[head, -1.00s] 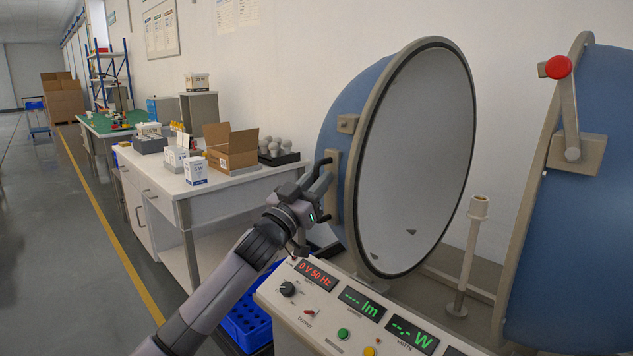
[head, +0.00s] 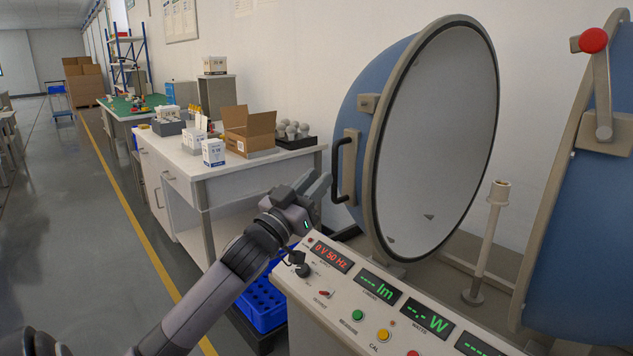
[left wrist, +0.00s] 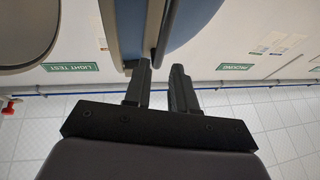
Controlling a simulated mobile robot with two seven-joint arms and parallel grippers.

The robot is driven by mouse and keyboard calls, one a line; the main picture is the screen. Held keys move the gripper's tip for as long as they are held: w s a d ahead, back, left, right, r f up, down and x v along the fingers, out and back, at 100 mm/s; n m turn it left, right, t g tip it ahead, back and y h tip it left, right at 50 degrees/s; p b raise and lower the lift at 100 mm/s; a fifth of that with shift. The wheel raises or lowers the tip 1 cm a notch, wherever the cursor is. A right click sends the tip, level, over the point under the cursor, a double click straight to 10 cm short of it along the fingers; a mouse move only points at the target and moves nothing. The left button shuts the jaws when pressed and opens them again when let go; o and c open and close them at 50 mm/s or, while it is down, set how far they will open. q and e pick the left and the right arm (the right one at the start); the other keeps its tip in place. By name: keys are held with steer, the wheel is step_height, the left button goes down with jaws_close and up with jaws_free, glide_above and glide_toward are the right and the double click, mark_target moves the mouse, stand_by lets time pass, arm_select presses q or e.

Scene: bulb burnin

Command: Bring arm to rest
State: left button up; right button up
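My left gripper (head: 318,188) is in the middle of the head view, to the left of the black handle (head: 338,170) on the blue sphere's near half (head: 362,92). A small gap shows between gripper and handle. In the left wrist view, the two dark fingers (left wrist: 161,88) stand apart with nothing held between them. My right gripper is not in view.
The sphere stands open, with its other half (head: 575,240) at the right and a lamp post (head: 487,240) between. A blue crate (head: 262,305) sits low beside the panel. A white bench (head: 240,178) holds cartons and bulbs. The floor at left is clear.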

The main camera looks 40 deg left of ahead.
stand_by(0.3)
arm_select(q)
steer(key=s+d+f+m+g+h+p, duration=0.1)
steer(key=s+d+f+g, duration=0.1)
steer(key=d+f, duration=0.35)
steer(key=s+d+f+g+h+p, duration=0.1)
steer(key=d+f+g+p, duration=0.1)
steer(key=f, duration=0.7)
steer(key=s+d+f+m+g+h+p, duration=0.15)
steer(key=d+f, duration=0.25)
steer(key=f, duration=0.4)
steer(key=s+d+f+m+g+h+p, duration=0.1)
steer(key=s+d+f+g, duration=0.5)
steer(key=s+d+f, duration=0.6)
steer(key=s+d+p, duration=0.1)
steer(key=s+d, duration=0.1)
steer(key=s, duration=0.2)
steer(key=shift+f, duration=0.2)
steer(key=shift+a+h, duration=0.1)
steer(key=shift+h, duration=0.15)
